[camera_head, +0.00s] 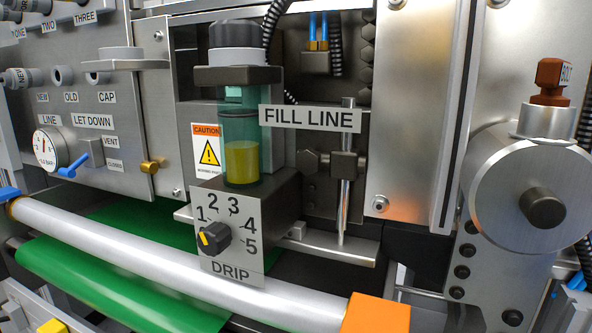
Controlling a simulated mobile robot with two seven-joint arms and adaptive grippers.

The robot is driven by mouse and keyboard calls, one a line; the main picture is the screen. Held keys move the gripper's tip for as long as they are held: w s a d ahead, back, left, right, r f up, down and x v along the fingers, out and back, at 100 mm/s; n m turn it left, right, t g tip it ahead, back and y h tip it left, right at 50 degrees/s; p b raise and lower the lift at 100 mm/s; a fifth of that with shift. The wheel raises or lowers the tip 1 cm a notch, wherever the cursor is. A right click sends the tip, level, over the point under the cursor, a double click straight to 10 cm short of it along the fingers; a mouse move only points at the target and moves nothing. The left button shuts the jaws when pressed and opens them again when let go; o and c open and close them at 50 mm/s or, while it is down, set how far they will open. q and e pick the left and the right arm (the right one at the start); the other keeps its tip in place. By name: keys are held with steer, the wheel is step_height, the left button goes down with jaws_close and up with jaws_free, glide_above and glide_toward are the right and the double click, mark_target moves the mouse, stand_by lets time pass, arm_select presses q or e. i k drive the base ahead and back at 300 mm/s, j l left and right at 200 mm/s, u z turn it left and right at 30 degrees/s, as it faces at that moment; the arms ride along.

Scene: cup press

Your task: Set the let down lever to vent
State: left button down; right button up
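The let down lever (73,167) is on the grey panel at the left. It is a small blue handle extending down and to the left from a grey block (91,152). The LET DOWN label (93,121) is above it. To its right are the VENT label (110,142), higher, and the CLOSED label (114,166), lower. Which label the lever is set to is hard to tell. Neither of my grippers is in view.
A round gauge (50,148) sits left of the lever; a brass knob (150,167) is to its right. A silver bar (150,258) crosses in front, below the panel. The DRIP dial (214,238) and a teal cup (241,150) with yellow liquid stand at centre.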

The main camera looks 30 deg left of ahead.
mark_target(69, 172)
steer(key=k, duration=0.5)
steer(key=k+u, duration=0.1)
steer(key=u, duration=1.2)
steer(key=i+u, duration=0.1)
steer(key=u, duration=0.3)
